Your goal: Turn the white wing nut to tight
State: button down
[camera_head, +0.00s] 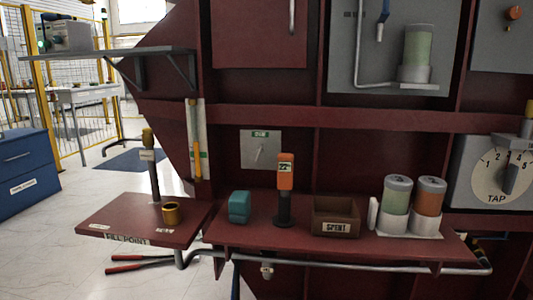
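I cannot pick out the white wing nut for certain. A pale upright oval piece (373,214) stands at the left of two capped canisters on the red shelf, but its shape is too small to tell. A small pale fitting (267,270) also hangs on the grey pipe below the shelf. The red shelf (290,238) runs along the front of the dark red cabinet. My gripper is not in view.
On the shelf stand a teal block (239,207), an orange-topped handheld device (286,190), a brown SPENT box (336,216), a green canister (396,204) and an orange canister (428,207). A lower red FILL POINT ledge (120,222) juts out left. The floor at left is open.

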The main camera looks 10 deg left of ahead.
aim_at(260, 151)
jog(key=u, duration=0.05)
jog(key=k, duration=0.5)
jog(key=u, duration=0.9)
jog(key=i, duration=0.25)
jog(key=z, duration=0.05)
